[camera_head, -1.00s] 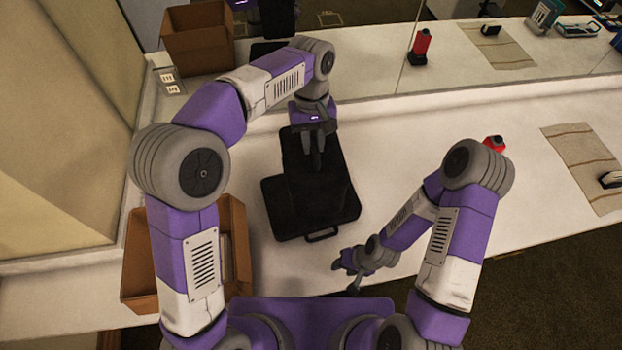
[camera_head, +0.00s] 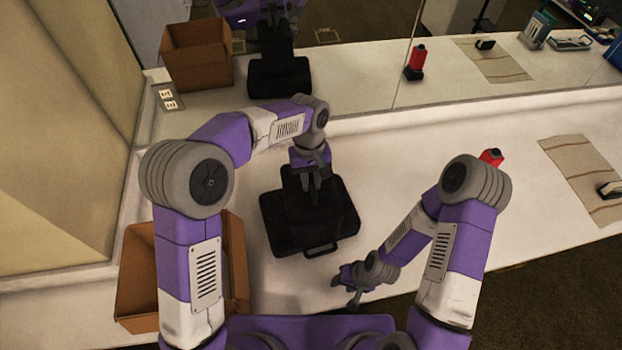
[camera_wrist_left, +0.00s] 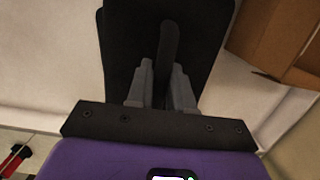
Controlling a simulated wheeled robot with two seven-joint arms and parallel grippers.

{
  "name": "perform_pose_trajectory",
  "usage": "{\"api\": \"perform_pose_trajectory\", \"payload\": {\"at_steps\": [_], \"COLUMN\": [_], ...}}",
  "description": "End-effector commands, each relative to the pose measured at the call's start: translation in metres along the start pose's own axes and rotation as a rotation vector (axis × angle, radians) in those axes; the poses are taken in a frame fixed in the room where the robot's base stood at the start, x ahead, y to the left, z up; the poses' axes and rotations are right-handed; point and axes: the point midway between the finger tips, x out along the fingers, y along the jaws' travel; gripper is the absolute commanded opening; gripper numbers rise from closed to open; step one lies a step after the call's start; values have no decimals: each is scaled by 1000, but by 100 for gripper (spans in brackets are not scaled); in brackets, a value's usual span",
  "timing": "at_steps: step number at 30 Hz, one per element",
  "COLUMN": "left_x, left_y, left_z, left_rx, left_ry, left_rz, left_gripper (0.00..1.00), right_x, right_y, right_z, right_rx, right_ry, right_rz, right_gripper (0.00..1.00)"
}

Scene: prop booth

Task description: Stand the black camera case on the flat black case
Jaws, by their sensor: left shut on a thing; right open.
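The flat black case (camera_head: 273,218) lies on the white counter in the head view, its handle toward me. My left gripper (camera_head: 312,186) is shut on the handle of the black camera case (camera_head: 307,212). The camera case overlaps the middle of the flat case in this view and hides much of its top. I cannot tell whether the two touch. In the left wrist view, the grey fingers (camera_wrist_left: 161,92) close on the handle, with the camera case (camera_wrist_left: 122,50) beyond them. My right gripper (camera_head: 353,288) is open and empty, near the counter's front edge.
A cardboard box (camera_head: 235,265) stands left of the flat case. A striped cloth (camera_head: 575,170) with a small dark and white item (camera_head: 609,189) lies at the right. A red object (camera_head: 491,157) is partly behind my right arm. A mirror (camera_head: 360,70) runs along the back.

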Motion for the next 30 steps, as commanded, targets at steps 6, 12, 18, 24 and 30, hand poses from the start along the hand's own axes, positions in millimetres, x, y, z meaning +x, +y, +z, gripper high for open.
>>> {"api": "perform_pose_trajectory", "payload": {"at_steps": [6, 12, 18, 24, 30], "left_x": [3, 2, 2, -16, -60], "left_y": [0, 0, 0, 1, 1], "left_z": [0, 0, 0, 0, 0], "left_rx": [0, 0, 0, 0, -1], "left_ry": [0, -1, 0, 3, 3], "left_rz": [0, 0, 0, 2, 3], "left_gripper": [26, 47, 47, 47, 47], "right_x": [2, 1, 1, -2, -6], "right_y": [0, 0, 0, -1, -2], "right_z": [0, 0, 0, 0, 0], "right_rx": [0, 0, 0, 0, 0], "right_ry": [0, 0, 0, 0, 0], "right_rz": [0, 0, 0, 0, 0], "right_gripper": [43, 43, 43, 43, 43]}}
